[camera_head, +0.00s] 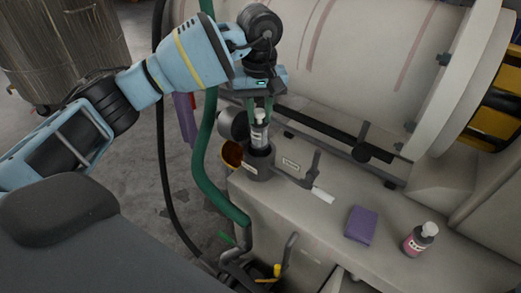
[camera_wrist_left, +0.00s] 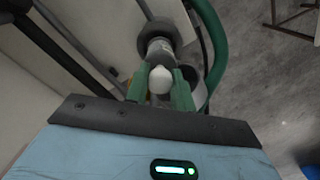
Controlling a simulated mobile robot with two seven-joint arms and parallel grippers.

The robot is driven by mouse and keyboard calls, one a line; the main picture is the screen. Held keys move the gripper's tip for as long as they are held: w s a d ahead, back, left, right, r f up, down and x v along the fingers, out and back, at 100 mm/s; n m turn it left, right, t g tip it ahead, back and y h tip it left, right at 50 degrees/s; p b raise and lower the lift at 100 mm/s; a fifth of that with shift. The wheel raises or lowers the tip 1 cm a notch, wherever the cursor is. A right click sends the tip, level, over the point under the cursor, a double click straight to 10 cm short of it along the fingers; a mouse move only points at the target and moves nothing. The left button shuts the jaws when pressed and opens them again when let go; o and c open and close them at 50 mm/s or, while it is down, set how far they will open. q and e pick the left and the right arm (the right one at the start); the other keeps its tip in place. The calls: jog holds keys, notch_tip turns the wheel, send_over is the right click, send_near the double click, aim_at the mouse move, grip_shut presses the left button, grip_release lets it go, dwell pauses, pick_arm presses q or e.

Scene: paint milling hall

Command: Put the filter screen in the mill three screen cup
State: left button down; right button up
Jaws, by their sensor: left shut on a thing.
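The filter screen (camera_head: 259,134) is a slim grey cylinder with a pale knob on top. My left gripper (camera_head: 260,110) has its green fingers shut on the knob end and holds the screen roughly upright. The dark grey screen cup (camera_head: 258,168), with a pale label, stands on the corner of the machine ledge right below. The screen's lower end meets the cup's mouth; how deep it sits I cannot tell. In the left wrist view the white knob (camera_wrist_left: 160,80) is between the green fingers, with the cup (camera_wrist_left: 157,33) beyond. My right gripper is not in view.
A copper-coloured opening (camera_head: 232,153) and a green hose (camera_head: 203,160) are left of the cup. A dark bracket (camera_head: 305,174) is at its right.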

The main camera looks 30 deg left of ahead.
aim_at(260, 138)
pick_arm(q)
jog(key=shift+w+f, duration=0.15)
jog(key=shift+f, duration=3.9)
jog(key=shift+f, duration=0.15)
jog(key=c, duration=1.2)
grip_release()
notch_tip(260, 138, up, 12)
jog(key=shift+r, duration=0.15)
